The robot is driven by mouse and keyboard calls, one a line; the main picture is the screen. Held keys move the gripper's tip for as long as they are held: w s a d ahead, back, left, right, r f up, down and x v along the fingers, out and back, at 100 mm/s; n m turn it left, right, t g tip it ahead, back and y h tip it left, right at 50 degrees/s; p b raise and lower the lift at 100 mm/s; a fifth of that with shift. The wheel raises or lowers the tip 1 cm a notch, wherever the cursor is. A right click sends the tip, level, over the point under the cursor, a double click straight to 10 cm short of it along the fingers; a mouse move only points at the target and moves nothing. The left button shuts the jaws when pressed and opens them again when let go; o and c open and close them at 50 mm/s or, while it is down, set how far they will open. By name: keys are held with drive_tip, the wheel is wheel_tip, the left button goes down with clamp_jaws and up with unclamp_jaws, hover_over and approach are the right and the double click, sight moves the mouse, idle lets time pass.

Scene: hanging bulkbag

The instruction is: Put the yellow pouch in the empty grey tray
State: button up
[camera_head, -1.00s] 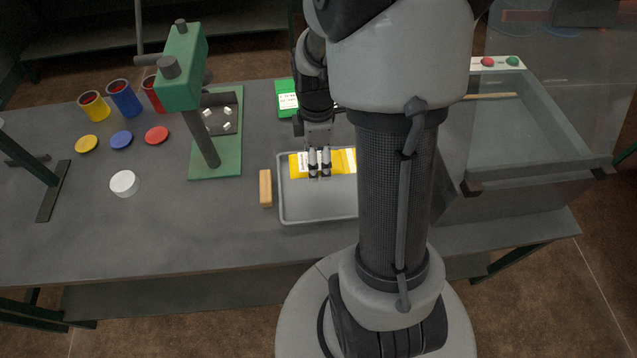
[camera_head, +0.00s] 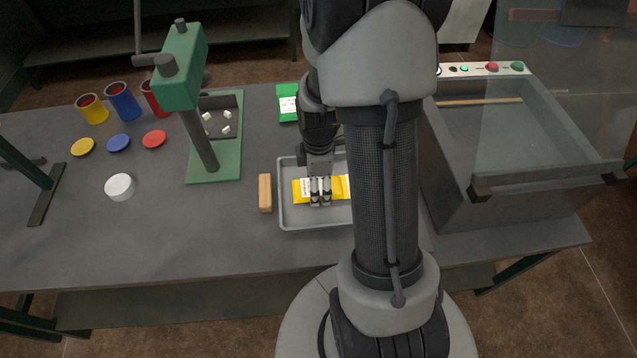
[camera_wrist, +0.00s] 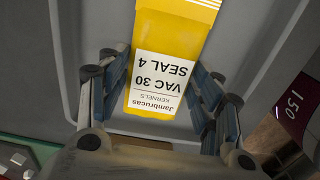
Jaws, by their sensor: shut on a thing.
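The yellow pouch (camera_head: 336,188) has a white label that reads "Jambrucas KERNELS VAC 30 SEAL 4" in the wrist view (camera_wrist: 177,50). My gripper (camera_head: 320,204) is shut on the pouch's near edge, with a finger on each side of it in the wrist view. The pouch is over the inside of the grey tray (camera_head: 284,222); whether it touches the tray floor I cannot tell. Nothing else shows in the visible part of the tray. My arm hides the tray's right side and the pouch's right end.
A wooden block (camera_head: 265,193) stands just left of the tray. A green packet (camera_head: 287,103) lies behind it. A green press (camera_head: 190,80) stands to the left, with cups, coloured lids and a white lid (camera_head: 120,187). A large grey chamber (camera_head: 510,160) stands at right.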

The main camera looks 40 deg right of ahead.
drive_tip(key=o, duration=1.2)
drive_tip(key=shift+f, duration=0.1)
wheel_tip(320, 180, up, 12)
drive_tip(key=r+p, duration=0.1)
drive_tip(key=p, duration=0.4)
drive_tip(key=s+a+r+m+t, duration=0.1)
drive_tip(key=s+a+r+m, duration=0.3)
drive_tip(key=a+r, duration=0.1)
drive_tip(key=s+a+r+m+t, duration=0.2)
drive_tip(key=s+a+r+m, duration=0.1)
drive_tip(key=s+a+r, duration=0.1)
drive_tip(key=s+a+r+m+t, duration=0.1)
drive_tip(key=s+a+r+m, duration=0.3)
drive_tip(key=a+r, duration=0.2)
drive_tip(key=shift+a+r+m+t, duration=0.3)
drive_tip(key=shift+a+r, duration=0.1)
drive_tip(key=shift+r, duration=0.25)
